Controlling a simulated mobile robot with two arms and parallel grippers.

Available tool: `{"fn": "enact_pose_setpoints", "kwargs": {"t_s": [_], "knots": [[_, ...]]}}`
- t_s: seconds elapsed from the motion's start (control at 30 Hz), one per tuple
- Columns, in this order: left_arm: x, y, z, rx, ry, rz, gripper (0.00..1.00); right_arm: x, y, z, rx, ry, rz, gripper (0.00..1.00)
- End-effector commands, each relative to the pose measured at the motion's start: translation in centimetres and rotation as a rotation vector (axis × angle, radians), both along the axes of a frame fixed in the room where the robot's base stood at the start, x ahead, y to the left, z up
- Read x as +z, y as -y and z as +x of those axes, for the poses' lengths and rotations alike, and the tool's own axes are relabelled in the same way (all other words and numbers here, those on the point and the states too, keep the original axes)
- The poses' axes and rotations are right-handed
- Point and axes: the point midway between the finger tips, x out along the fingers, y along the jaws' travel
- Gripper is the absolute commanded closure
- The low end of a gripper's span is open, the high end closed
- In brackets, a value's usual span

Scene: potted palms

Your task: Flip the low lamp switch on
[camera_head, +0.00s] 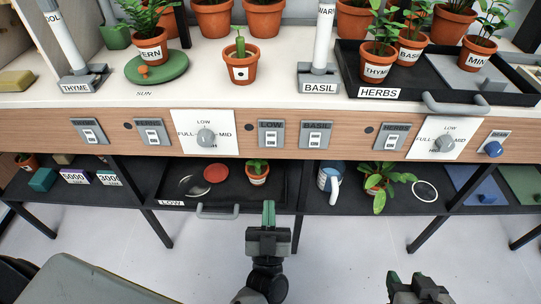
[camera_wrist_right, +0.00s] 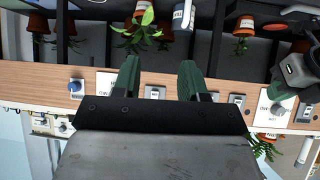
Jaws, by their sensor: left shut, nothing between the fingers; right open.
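The low lamp switch (camera_head: 271,134) is a grey plate labelled LOW with a white rocker, on the wooden front panel right of the left dial. The rocker's position is too small to tell. My left gripper (camera_head: 268,212) is shut and empty, its green fingers pointing up below the switch and apart from it, in front of the lower shelf. My right gripper (camera_head: 418,284) is low at the right, away from the panel. In the right wrist view it (camera_wrist_right: 160,80) is open and empty, its green fingers apart; the panel appears upside down there.
The BASIL switch (camera_head: 315,135) is just right of the low switch, and a dial (camera_head: 205,138) is to its left. The LOW tray's handle (camera_head: 218,213) juts out below. A blue mug (camera_head: 330,180) stands on the lower shelf.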

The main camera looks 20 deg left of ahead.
Motion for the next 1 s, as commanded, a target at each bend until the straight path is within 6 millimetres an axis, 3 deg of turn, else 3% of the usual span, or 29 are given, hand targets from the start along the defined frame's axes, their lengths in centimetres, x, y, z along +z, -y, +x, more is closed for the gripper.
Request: {"fn": "enact_pose_setpoints", "kwargs": {"t_s": [0.43, 0.7, 1.0], "knots": [[5.7, -2.0, 6.9, -0.001, 0.005, 0.001, 1.00, 0.5, -0.2, 0.7, 0.003, 0.064, 0.013, 0.57], [5.1, -2.8, 9.8, -0.002, 0.000, 0.001, 1.00, 2.9, -1.4, 2.8, 0.022, 0.292, 0.069, 0.57], [5.1, -3.1, 10.8, -0.002, -0.001, 0.001, 1.00, 4.0, -1.7, 3.4, 0.026, 0.374, 0.089, 0.57]]}}
